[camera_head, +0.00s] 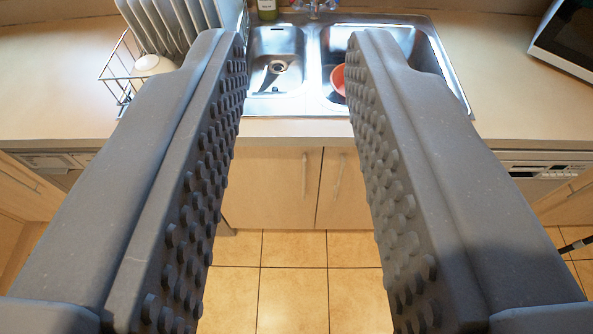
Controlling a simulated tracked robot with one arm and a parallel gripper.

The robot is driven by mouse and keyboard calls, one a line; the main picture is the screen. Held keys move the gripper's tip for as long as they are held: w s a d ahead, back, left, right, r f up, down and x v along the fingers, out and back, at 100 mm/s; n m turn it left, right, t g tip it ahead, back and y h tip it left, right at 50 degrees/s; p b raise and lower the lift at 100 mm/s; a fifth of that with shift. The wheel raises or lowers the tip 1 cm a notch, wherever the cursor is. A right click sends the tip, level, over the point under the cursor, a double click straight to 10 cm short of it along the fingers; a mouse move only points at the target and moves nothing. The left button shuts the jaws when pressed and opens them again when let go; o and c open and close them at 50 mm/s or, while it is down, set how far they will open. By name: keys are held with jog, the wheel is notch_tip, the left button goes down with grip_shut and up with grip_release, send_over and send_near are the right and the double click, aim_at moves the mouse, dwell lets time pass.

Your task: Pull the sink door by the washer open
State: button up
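Two pale wooden doors hang under the sink: a left sink door (262,190) and a right sink door (328,205). Both look shut. Each has a thin upright handle near the seam between them: the left handle (304,175) and the right handle (340,176). My gripper (300,42) is open and empty, its studded fingers wide apart. The doors show between the fingers, lower in the picture than the fingertips, and the fingers hide their outer parts. Appliance fronts show at the left (50,160) and right (545,166); I cannot tell which is the washer.
A double steel sink (310,105) with an orange bowl (338,79) is set in the countertop (535,115). A dish rack (121,72) stands left, a microwave (568,38) right. The tiled floor (293,290) before the doors looks clear between my fingers.

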aim_at(304, 182)
jog(key=w+a+f+m+t+b, duration=0.1)
jog(key=w+a+f+b, duration=0.1)
jog(key=w+f, duration=1.3)
jog(key=w+a+f+m+b, duration=0.1)
jog(key=w+a+f, duration=0.1)
jog(key=w+f, duration=1.2)
jog(key=s+d+f+t+h+b, duration=0.1)
jog(key=s+f+h+b, duration=0.15)
jog(key=f, duration=1.75)
jog(key=s+d+f+h+b, duration=0.1)
jog(key=s+f, duration=0.3)
jog(key=f, duration=1.6)
jog(key=w+b, duration=0.1)
jog(key=w, duration=0.3)
jog(key=w+d+b, duration=0.1)
jog(key=w, duration=0.3)
jog(key=w+d, duration=0.1)
jog(key=w, duration=0.3)
jog(key=shift+d+f+b, duration=0.2)
jog(key=shift+b, duration=0.2)
jog(key=shift+w+d+r, duration=0.1)
jog(key=shift+w+d, duration=0.05)
jog(key=shift+w, duration=0.45)
grip_shut()
